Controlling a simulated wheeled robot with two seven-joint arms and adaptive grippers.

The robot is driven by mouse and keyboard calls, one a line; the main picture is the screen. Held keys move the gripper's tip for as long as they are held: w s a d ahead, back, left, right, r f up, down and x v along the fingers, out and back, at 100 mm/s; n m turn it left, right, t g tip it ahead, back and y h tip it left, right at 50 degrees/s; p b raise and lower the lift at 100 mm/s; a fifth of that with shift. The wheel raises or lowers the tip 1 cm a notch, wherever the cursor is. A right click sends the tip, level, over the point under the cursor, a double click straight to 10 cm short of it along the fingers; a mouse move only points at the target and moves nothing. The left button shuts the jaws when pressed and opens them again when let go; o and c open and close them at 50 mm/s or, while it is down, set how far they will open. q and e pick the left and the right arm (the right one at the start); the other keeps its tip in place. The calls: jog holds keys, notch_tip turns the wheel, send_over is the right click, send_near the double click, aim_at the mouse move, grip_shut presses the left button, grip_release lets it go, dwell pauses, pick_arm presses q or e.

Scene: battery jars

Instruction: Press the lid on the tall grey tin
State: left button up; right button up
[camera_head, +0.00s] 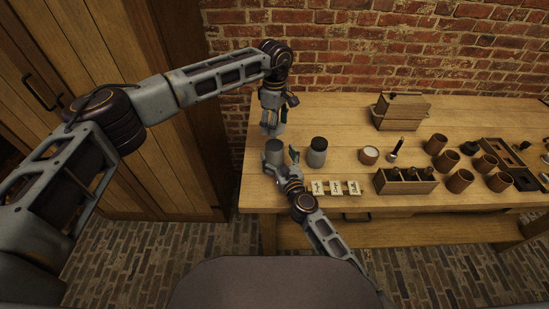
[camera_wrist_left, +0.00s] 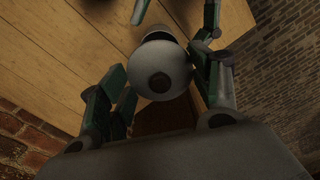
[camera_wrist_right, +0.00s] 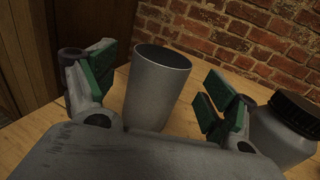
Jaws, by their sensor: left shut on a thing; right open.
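The tall grey tin (camera_head: 274,151) stands upright near the left end of the table. In the right wrist view the tin (camera_wrist_right: 155,92) is open at the top, with a dark inside. My right gripper (camera_head: 283,164) is open, with a finger on either side of the tin (camera_wrist_right: 155,92). My left gripper (camera_head: 271,127) is just beyond the tin in the head view. The lid is hidden in the head view.
A grey jar with a black top (camera_head: 317,152) stands close right of the tin. Marked cards (camera_head: 335,187), a white-topped pot (camera_head: 369,155), a bottle rack (camera_head: 405,184) and several brown cups (camera_head: 460,181) are further right. A wooden box (camera_head: 401,112) stands at the back.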

aim_at(272, 143)
jog(key=shift+x, duration=2.1)
jog(key=c, duration=1.5)
pick_arm(q)
jog(key=shift+f, duration=2.45)
pick_arm(e)
jog(key=shift+c, duration=0.2)
pick_arm(q)
jog(key=shift+f, duration=0.1)
jog(key=shift+f, duration=0.8)
jog(key=shift+f, duration=0.25)
